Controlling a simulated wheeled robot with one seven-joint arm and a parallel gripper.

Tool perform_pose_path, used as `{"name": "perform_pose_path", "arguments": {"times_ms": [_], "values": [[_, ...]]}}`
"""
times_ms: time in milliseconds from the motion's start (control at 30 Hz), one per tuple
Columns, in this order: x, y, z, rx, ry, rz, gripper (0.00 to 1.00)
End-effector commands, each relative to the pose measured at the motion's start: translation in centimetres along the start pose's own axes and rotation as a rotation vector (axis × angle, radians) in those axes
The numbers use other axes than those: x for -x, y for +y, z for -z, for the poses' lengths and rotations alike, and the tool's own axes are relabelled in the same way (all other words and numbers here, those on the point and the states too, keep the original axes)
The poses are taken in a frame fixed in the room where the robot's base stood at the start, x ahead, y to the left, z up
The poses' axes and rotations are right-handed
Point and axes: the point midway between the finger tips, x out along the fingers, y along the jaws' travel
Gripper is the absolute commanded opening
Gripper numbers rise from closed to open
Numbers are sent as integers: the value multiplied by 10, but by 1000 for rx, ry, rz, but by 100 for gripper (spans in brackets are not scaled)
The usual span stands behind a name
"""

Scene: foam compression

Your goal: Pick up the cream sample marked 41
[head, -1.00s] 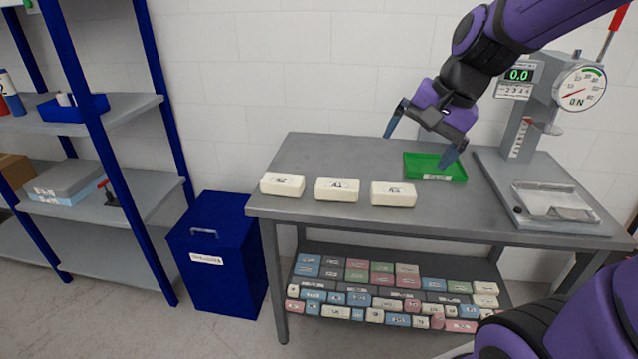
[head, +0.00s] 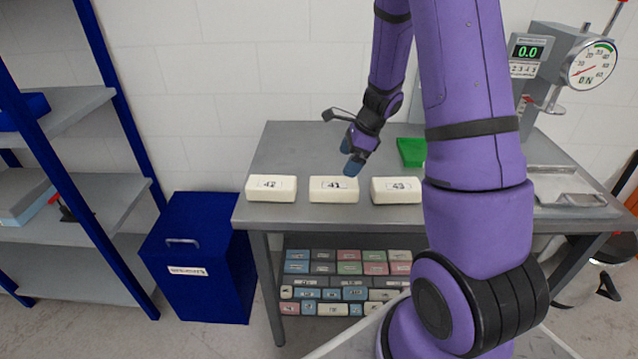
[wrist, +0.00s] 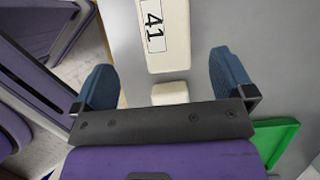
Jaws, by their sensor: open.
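The cream sample marked 41 (head: 334,190) lies flat near the front edge of the grey table (head: 290,150), in the middle of a row of three. In the wrist view sample 41 (wrist: 163,35) lies beyond the fingertips, roughly between their lines. My gripper (head: 351,158) is open and empty, just behind and slightly right of sample 41, apart from it. In the wrist view my gripper (wrist: 172,80) shows both blue fingers spread wide, with a small cream patch visible between them.
Cream samples 42 (head: 270,188) and 43 (head: 396,190) lie on either side of sample 41. A green tray (head: 412,151) is behind, partly hidden by my arm. A force tester (head: 550,80) stands at the right. A blue bin (head: 200,270) is left of the table.

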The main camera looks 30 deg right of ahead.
Motion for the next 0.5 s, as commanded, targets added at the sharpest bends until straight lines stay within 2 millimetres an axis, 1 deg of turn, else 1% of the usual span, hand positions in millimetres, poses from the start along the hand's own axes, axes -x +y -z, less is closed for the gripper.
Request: {"name": "perform_pose_path", "arguments": {"times_ms": [33,167,400,500], "values": [[-4,-2,4,-22,3,0,100],[-14,-3,8,-43,5,-1,100],[-48,-3,8,-43,5,-2,100],[-58,-3,8,-41,4,-1,100]]}}
